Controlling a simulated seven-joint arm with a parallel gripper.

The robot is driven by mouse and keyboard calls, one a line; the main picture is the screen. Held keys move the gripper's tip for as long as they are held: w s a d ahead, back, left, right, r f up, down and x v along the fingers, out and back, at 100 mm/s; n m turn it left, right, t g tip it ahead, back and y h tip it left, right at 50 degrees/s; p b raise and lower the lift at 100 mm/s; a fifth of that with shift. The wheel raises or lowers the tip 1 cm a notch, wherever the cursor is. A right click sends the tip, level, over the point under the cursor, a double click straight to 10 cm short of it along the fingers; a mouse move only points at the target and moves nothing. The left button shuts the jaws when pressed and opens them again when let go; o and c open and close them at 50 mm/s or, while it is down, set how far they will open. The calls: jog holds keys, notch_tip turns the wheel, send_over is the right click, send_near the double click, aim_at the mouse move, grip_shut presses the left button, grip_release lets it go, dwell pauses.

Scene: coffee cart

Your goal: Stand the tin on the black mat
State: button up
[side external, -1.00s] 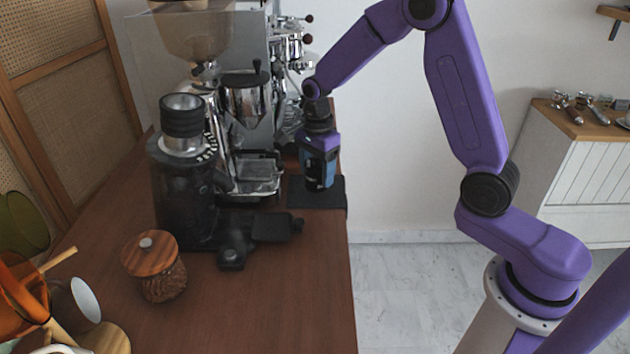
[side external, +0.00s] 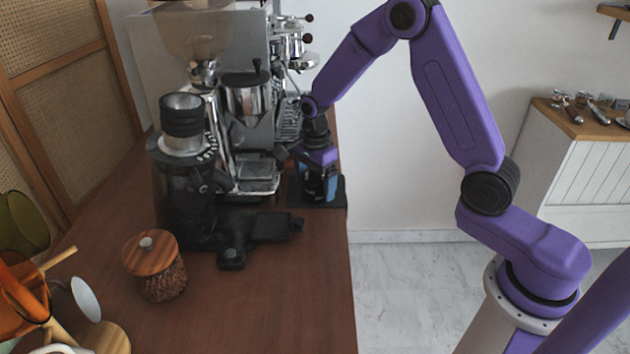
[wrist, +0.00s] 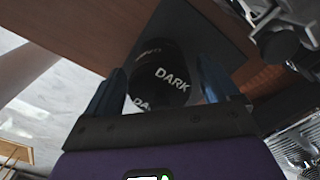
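The tin (wrist: 160,88) is dark, with pale "DARK" lettering, and sits between the two blue fingers of my gripper (wrist: 162,66) in the wrist view. The fingers are spread, with a narrow gap showing beside the tin at the right finger. In the side view my gripper (side external: 319,188) is low over the black mat (side external: 336,199), around the tin, which the fingers partly hide. The tin appears upright on the mat (wrist: 222,42); its base contact is hard to see.
The espresso machine (side external: 255,176) and black grinder (side external: 183,190) stand left of the mat. A black portafilter-like tool (side external: 268,228) lies in front of it. A wood-lidded jar (side external: 157,268) is nearer. The counter's right edge is close beside the mat.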

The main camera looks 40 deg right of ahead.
notch_tip(320, 180, up, 12)
jog(key=shift+r, duration=0.2)
dwell(0.5)
jog(key=s+a+n, duration=0.2)
jog(key=s+n, duration=2.8)
jog(key=s, duration=0.2)
jog(key=shift+s+f+n, duration=0.25)
jog(key=shift+s+n, duration=0.05)
jog(key=shift+s, duration=0.1)
